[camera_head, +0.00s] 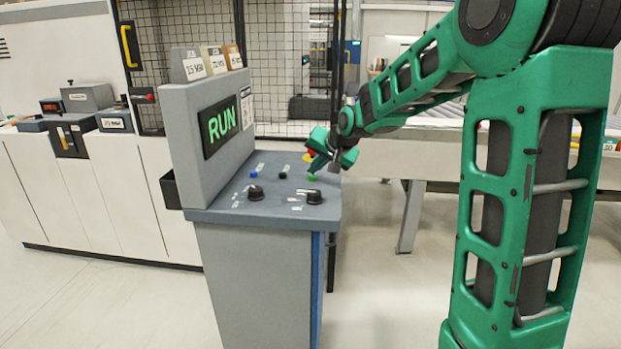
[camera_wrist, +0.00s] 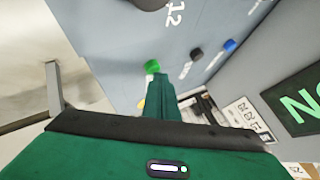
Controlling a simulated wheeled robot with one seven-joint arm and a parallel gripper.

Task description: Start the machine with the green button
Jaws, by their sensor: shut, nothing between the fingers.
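The green button (camera_head: 312,177) is on the sloped top of the grey control console (camera_head: 265,262), near its right side. The button also shows in the wrist view (camera_wrist: 152,66), just beyond my fingertips. My gripper (camera_head: 316,169) is shut and empty, pointing down at the button. In the wrist view my closed fingers (camera_wrist: 160,80) end right at the button's edge; I cannot tell whether they touch it. The console's screen (camera_head: 220,126) reads "RUN" in green letters.
Black knobs (camera_head: 256,192) and a blue button (camera_head: 253,175) share the panel. A red and yellow button (camera_head: 309,156) sits behind my gripper, partly hidden. Labelled boxes (camera_head: 220,60) stand on the console's upright back. A mesh fence (camera_head: 272,60) and conveyor (camera_head: 440,150) lie behind.

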